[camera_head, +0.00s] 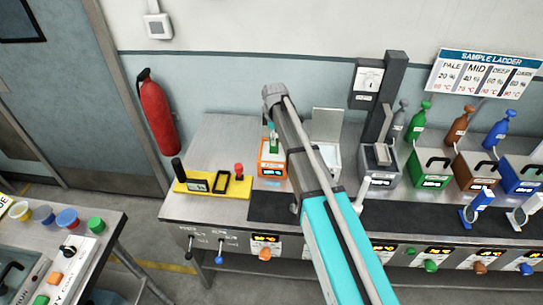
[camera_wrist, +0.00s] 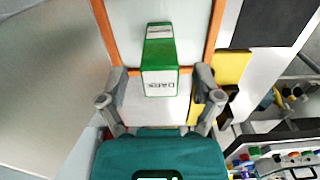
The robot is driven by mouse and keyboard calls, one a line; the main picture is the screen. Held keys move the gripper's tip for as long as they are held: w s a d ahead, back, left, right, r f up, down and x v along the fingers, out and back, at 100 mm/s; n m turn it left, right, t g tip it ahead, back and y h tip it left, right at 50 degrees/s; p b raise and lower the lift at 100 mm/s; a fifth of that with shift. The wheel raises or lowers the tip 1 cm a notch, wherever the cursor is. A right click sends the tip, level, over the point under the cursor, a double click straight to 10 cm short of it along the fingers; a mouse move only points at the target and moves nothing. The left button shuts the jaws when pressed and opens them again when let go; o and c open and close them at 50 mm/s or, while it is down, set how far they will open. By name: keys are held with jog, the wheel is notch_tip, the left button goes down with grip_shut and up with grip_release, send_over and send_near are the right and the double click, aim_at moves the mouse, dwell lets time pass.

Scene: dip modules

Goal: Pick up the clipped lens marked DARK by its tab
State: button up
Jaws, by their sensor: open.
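The clipped lens marked DARK shows in the wrist view as a green piece with a white label (camera_wrist: 159,55), its lettering upside down. It stands at an orange-edged module (camera_wrist: 212,32). My gripper (camera_wrist: 160,75) is open, one finger on each side of the lens's labelled end, with a gap on both sides. In the head view the green lens (camera_head: 274,144) stands upright on the orange module (camera_head: 268,166) on the bench. My arm passes close beside it there and hides part of the module; my gripper is mostly hidden.
A yellow tray (camera_head: 220,187) with dark and red-topped items lies left of the module. A white box with a raised lid (camera_head: 327,124) stands to the right, partly behind my arm. Green (camera_head: 428,168), brown and blue modules stand further right. A black mat (camera_head: 270,207) lies in front.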

jog(key=shift+c, duration=0.3)
grip_shut()
dwell(0.3)
